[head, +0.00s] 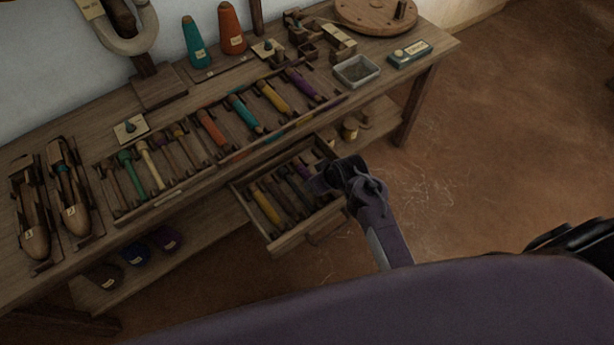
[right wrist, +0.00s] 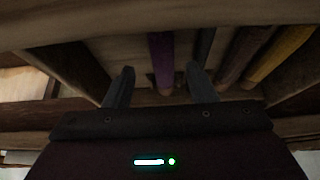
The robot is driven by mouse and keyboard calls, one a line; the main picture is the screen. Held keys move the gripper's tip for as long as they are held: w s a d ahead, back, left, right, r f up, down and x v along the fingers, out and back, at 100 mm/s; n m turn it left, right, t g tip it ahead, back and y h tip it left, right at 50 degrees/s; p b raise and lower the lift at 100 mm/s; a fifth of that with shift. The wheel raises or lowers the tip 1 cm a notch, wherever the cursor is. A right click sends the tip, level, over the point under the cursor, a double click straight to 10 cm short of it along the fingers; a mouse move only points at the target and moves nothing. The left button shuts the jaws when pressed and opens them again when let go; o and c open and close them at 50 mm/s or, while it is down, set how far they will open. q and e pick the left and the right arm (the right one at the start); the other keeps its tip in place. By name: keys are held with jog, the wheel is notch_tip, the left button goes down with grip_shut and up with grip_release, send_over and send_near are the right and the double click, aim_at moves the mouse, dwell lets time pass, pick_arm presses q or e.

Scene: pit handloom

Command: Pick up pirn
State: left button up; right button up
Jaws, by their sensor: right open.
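An open drawer (head: 290,240) under the bench top holds several pirns in slots. A purple pirn (head: 303,169) lies toward its right side, and a yellow pirn (head: 266,206) lies at its left. My right gripper (head: 318,185) is over the drawer's right part, close to the purple pirn, and hides part of that area. In the right wrist view the open right gripper (right wrist: 161,88) has the purple pirn (right wrist: 162,60) between the lines of its two fingers, with nothing visibly gripped. The yellow pirn (right wrist: 280,52) is farther right there. My left gripper is out of view.
The bench top carries a rack (head: 185,185) of coloured pirns, two wooden shuttles (head: 70,190) at left, thread cones (head: 231,28) and a small grey tray (head: 357,70). Drawer walls and dividers lie close around my right gripper. The floor (head: 480,150) at right is clear.

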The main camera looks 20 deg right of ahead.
jog(key=x, duration=0.2)
jog(key=shift+w+a+f, duration=0.25)
jog(key=shift+w+a, duration=0.1)
jog(key=shift+w+a+f+b, duration=0.1)
jog(key=shift+w+f+b, duration=0.2)
jog(key=shift+f, duration=0.1)
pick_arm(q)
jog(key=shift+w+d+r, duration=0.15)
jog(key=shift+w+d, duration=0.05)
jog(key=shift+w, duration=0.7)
pick_arm(e)
jog(key=shift+s, duration=0.1)
jog(key=c, duration=1.1)
jog(key=shift+r, duration=0.1)
